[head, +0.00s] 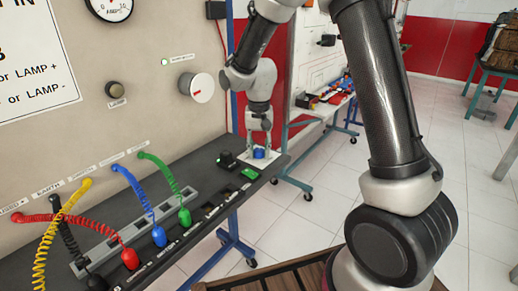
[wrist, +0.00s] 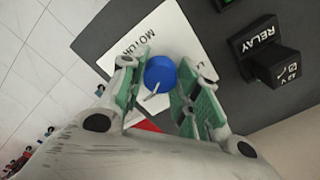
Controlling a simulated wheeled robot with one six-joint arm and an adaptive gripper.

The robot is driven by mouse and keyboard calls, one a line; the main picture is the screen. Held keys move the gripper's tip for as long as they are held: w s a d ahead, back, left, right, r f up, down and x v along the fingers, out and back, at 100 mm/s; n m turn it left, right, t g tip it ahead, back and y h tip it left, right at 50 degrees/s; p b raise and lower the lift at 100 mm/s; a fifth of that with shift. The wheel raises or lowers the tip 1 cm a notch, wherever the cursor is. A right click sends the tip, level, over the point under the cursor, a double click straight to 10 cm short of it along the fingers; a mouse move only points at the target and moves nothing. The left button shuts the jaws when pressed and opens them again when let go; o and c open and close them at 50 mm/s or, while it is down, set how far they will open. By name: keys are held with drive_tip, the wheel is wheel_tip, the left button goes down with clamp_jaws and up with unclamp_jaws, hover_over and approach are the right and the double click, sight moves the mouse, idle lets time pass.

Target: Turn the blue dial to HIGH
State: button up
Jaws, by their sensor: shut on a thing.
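The blue dial (head: 259,154) sits on a white plate (head: 275,161) at the far right end of the dark bench. In the wrist view the dial (wrist: 161,72) is round, with a pale pointer (wrist: 152,95) toward the bottom of the picture. The plate (wrist: 168,32) bears the word MOTOR; its other lettering is mostly hidden by a finger. My gripper (head: 260,141) reaches down from above. In the wrist view its green-padded fingers (wrist: 163,75) are shut on the dial, one on each side.
A black RELAY block (wrist: 262,50) stands beside the plate; a green piece (head: 250,173) lies near it. Red, blue and green plugs with coiled leads (head: 158,236) stand along the bench. Open floor lies to the right.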

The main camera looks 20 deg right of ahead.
sight(259, 150)
drive_tip(key=o, duration=1.1)
drive_tip(key=shift+c, duration=0.2)
drive_tip(key=shift+r, duration=0.1)
wheel_tip(259, 150, up, 12)
drive_tip(key=s+d+r+n+t, duration=0.1)
drive_tip(key=s+d+r, duration=0.1)
drive_tip(key=s+d, duration=0.3)
drive_tip(key=s+d+r+n+t, duration=0.1)
drive_tip(key=s+d, duration=0.4)
drive_tip(key=s, duration=0.7)
drive_tip(key=s+d+r+n+t, duration=0.1)
drive_tip(key=s+d+r+t, duration=0.1)
drive_tip(key=s, duration=0.7)
drive_tip(key=d+r, duration=0.1)
drive_tip(key=d, duration=0.1)
drive_tip(key=shift+s+d+r, duration=0.3)
drive_tip(key=shift+d+r, duration=0.1)
